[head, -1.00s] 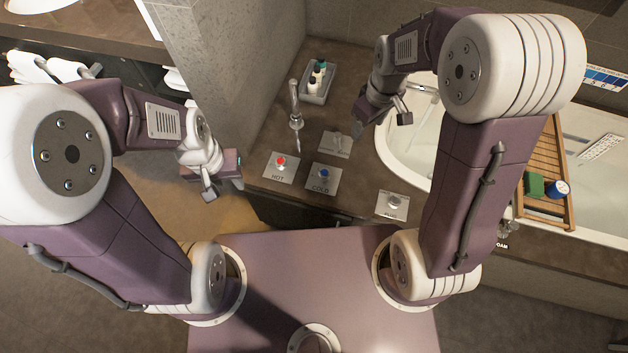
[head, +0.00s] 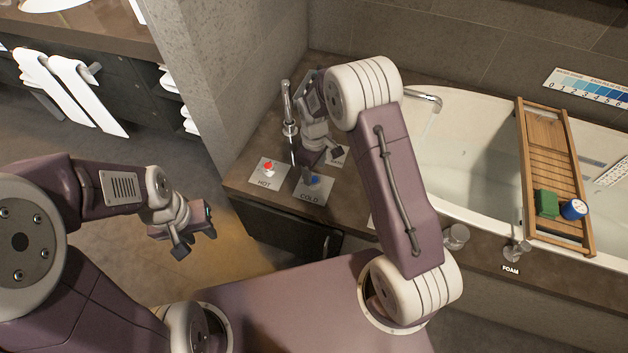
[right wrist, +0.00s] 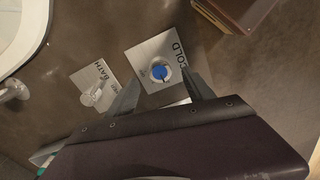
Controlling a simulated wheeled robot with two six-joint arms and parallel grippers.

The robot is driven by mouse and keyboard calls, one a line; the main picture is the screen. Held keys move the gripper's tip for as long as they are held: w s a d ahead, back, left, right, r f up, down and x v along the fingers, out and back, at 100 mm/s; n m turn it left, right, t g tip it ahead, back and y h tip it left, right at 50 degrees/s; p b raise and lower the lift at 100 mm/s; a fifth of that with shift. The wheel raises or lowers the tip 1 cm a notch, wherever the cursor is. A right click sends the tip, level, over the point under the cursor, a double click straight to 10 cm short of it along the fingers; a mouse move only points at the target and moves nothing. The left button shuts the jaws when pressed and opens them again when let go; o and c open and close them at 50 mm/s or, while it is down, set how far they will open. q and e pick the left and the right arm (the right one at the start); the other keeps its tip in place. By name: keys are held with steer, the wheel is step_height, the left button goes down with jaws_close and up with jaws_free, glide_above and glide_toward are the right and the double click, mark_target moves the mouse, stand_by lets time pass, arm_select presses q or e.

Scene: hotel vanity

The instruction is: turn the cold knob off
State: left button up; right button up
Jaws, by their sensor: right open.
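The cold knob (head: 314,181) is a blue-topped knob on a square metal plate marked COLD, on the brown counter. It also shows in the right wrist view (right wrist: 160,74). My right gripper (right wrist: 164,90) is open above the plate, with its fingers on either side of the knob in that view. I cannot tell whether a finger touches it. In the head view my right gripper (head: 318,165) partly covers the plate. My left gripper (head: 194,240) is open and empty, off the counter's left front.
The red hot knob (head: 268,168) is left of the cold plate. A chrome spout (head: 288,112) stands behind. The BATH lever (right wrist: 94,95) is close beside my right gripper. A tub with a wooden tray (head: 546,190) is at the right.

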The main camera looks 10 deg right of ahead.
mark_target(314, 180)
step_height(314, 180, down, 5)
steer(key=shift+f+b, duration=0.1)
steer(key=shift+b, duration=0.35)
jaws_close()
